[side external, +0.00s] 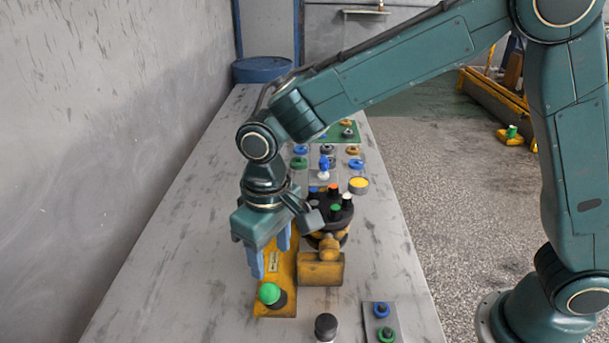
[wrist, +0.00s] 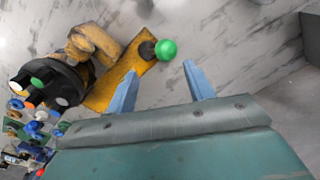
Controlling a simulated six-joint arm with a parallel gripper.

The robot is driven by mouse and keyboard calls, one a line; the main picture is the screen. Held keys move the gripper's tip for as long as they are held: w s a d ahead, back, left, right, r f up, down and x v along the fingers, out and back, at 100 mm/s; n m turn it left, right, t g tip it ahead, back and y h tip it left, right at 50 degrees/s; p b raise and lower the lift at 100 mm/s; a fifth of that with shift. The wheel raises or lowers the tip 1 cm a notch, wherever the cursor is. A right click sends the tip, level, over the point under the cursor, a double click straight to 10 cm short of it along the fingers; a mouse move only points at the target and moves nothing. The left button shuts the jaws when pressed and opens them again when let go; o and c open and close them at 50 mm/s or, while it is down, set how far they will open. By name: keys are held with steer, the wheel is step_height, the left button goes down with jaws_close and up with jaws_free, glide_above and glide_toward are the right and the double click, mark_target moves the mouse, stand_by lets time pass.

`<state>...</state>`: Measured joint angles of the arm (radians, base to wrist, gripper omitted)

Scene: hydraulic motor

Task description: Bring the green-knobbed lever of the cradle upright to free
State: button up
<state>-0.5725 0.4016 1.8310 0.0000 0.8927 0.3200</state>
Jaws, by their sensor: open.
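The cradle is a yellow plate (side external: 275,306) on the bench, with a yellow block (side external: 320,272) beside it. Its lever has a round green knob (side external: 269,293) on a dark collar at the plate's near end. The knob sits off to one side of the collar, so the lever looks tilted; its shaft is hidden. My gripper (side external: 270,263) is open and empty, fingers pointing down over the plate, behind the knob. In the wrist view the green knob (wrist: 166,49) appears just beyond the fingertips (wrist: 160,68), roughly between them, with no visible contact.
A dark motor body (side external: 330,214) with coloured caps stands right of my gripper, close to it. A black-topped cylinder (side external: 326,326) and a grey plate with blue and green rings (side external: 381,324) are in front. Several coloured parts lie behind. The bench's left side is clear.

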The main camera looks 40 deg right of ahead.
mark_target(268, 286)
steer(key=shift+a+f, duration=0.6)
steer(key=shift+f, duration=0.2)
steer(key=shift+f, duration=4.25)
steer(key=c, duration=0.5)
